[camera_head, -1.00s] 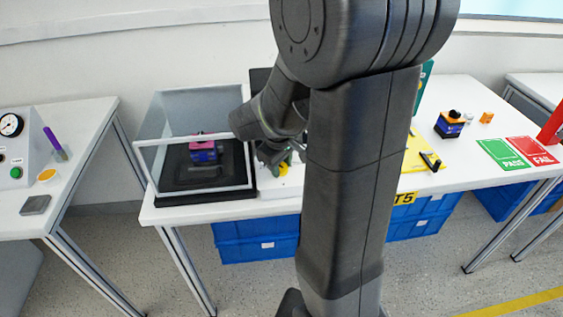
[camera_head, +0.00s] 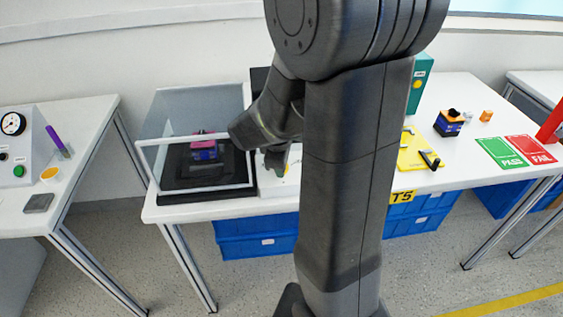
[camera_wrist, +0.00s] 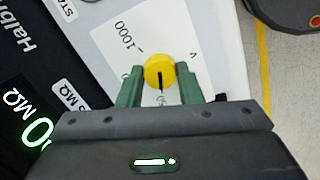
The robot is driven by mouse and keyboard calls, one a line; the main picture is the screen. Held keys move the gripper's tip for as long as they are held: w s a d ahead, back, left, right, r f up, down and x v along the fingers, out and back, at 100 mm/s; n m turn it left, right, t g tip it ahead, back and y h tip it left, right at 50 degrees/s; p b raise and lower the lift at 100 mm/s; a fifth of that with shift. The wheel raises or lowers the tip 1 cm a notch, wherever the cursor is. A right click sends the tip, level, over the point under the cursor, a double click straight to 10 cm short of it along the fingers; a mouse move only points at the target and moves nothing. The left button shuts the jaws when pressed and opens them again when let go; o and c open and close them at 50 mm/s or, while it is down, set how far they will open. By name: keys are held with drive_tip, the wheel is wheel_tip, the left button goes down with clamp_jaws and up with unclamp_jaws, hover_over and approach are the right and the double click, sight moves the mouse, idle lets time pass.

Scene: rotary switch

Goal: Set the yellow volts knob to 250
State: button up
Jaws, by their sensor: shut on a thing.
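The yellow volts knob (camera_wrist: 160,72) sits on a white panel in the wrist view, with a dark pointer line running from its centre toward the bottom of the picture. A label 1000 is printed up and left of it, a V up and right. Another label just below the knob is partly covered. My gripper (camera_wrist: 161,82) has its two green fingers on either side of the knob, shut on it. In the head view my gripper (camera_head: 276,160) is over the white panel, and my arm hides most of the knob and panel.
In the wrist view, a black panel with a lit MΩ display (camera_wrist: 36,132) lies to the left. In the head view, a clear-walled box (camera_head: 195,145) stands left of my gripper. A yellow plate (camera_head: 415,155) lies to the right, beyond my arm.

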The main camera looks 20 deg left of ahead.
idle(0.3)
drive_tip(key=o, duration=1)
drive_tip(key=shift+c, duration=0.2)
drive_tip(key=p+v, duration=0.2)
drive_tip(key=v, duration=1.1)
drive_tip(key=shift+r, duration=0.4)
drive_tip(key=b+x, duration=0.2)
drive_tip(key=x, duration=1.2)
drive_tip(key=shift+s, duration=0.15)
drive_tip(key=shift+r, duration=0.1)
